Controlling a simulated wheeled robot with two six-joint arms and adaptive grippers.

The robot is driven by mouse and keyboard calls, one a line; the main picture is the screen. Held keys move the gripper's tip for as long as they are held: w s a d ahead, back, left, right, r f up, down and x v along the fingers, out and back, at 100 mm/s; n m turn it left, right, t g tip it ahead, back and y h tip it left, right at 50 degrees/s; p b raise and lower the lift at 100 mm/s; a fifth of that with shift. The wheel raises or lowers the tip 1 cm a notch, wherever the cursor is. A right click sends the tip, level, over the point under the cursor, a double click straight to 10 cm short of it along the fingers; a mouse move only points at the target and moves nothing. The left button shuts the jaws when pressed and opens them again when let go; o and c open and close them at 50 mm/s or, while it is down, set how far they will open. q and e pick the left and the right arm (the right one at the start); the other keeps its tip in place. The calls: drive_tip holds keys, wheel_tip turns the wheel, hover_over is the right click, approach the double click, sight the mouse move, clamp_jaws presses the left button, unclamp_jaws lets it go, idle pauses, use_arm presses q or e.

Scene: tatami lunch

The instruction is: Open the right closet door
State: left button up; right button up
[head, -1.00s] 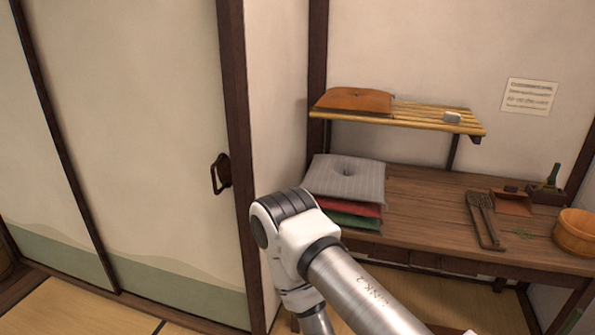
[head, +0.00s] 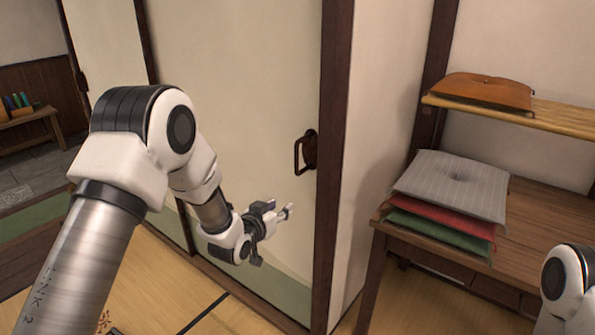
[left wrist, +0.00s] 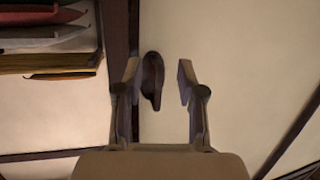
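The right closet door (head: 255,110) is a cream panel with a dark wooden frame, and it looks shut. Its dark handle (head: 306,152) is near the door's right edge; it also shows in the left wrist view (left wrist: 153,80), between the fingers and apart from them. My left gripper (head: 287,213) is in front of the door, below and left of the handle in the head view. Its two fingers are spread and empty in the left wrist view (left wrist: 158,85). My right gripper is not in view; only part of my right arm shows at the lower right.
A wooden table (head: 545,215) right of the closet bears a stack of cushions (head: 455,185). A shelf (head: 560,117) above it holds a brown flat bag (head: 487,91).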

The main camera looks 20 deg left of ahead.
sight(296, 156)
use_arm(q)
drive_tip(key=w+r+t+h, duration=0.1)
drive_tip(key=w+r+t, duration=0.2)
drive_tip(key=w+r, duration=0.45)
drive_tip(key=shift+m, duration=0.3)
drive_tip(key=w, duration=0.1)
drive_tip(key=w+r, duration=0.1)
drive_tip(key=w, duration=0.1)
drive_tip(key=w+d, duration=0.1)
drive_tip(key=w, duration=0.1)
drive_tip(key=shift+r, duration=0.3)
drive_tip(key=shift+d, duration=0.1)
clamp_jaws()
